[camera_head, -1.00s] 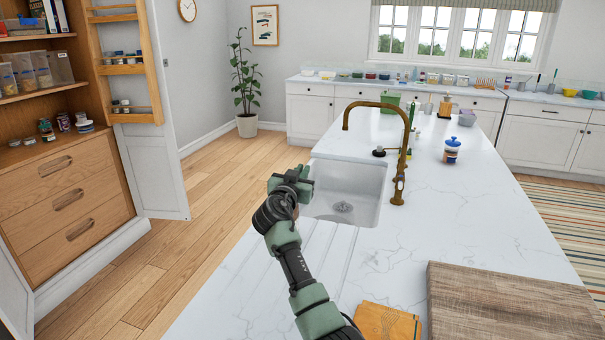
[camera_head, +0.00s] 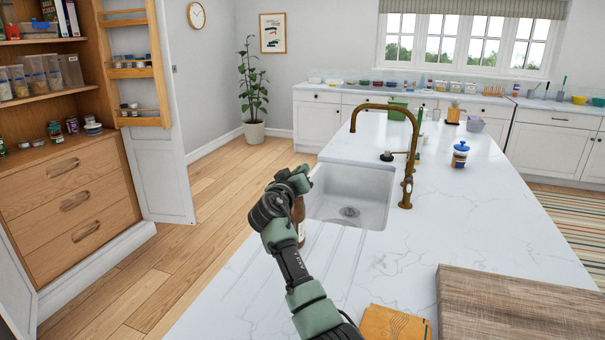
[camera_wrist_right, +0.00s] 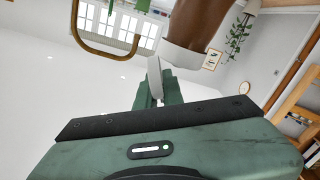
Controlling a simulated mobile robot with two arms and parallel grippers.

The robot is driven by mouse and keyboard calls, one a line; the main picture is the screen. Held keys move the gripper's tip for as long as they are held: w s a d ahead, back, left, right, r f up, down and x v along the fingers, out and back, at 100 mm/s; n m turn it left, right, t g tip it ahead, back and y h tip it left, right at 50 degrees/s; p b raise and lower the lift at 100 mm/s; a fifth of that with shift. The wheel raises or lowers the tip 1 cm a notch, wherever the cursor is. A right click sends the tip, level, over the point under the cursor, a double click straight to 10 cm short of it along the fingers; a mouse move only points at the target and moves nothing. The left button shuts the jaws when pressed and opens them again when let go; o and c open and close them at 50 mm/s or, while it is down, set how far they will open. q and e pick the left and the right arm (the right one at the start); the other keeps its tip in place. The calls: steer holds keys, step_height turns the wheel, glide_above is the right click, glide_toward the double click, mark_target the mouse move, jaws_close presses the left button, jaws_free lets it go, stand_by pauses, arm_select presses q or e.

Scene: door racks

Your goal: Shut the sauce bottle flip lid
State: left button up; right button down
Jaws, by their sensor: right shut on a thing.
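The sauce bottle (camera_head: 299,218) is brown and shows in the head view just below my right gripper (camera_head: 291,180), partly hidden by it, beside the sink's near left corner. I cannot tell if its base touches the counter. In the right wrist view the bottle's brown body (camera_wrist_right: 205,22) and white cap (camera_wrist_right: 185,60) are close in front of the fingers. The flip lid (camera_wrist_right: 155,77) is a thin white flap, swung out from the cap and reaching down to the fingertips. My right gripper appears shut on this flap. My left gripper is out of view.
The sink (camera_head: 352,192) and brass tap (camera_head: 411,150) are just right of the gripper. A wooden board (camera_head: 515,305) and an orange cloth (camera_head: 394,323) lie on the near counter. A blue-lidded jar (camera_head: 460,154) stands farther back. The counter's middle is clear.

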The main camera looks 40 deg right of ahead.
stand_by(0.4)
steer(key=c, duration=1.5)
jaws_free()
steer(key=shift+c, duration=0.2)
steer(key=v, duration=0.7)
steer(key=shift+s+a+p, duration=0.2)
steer(key=shift+a+p, duration=0.15)
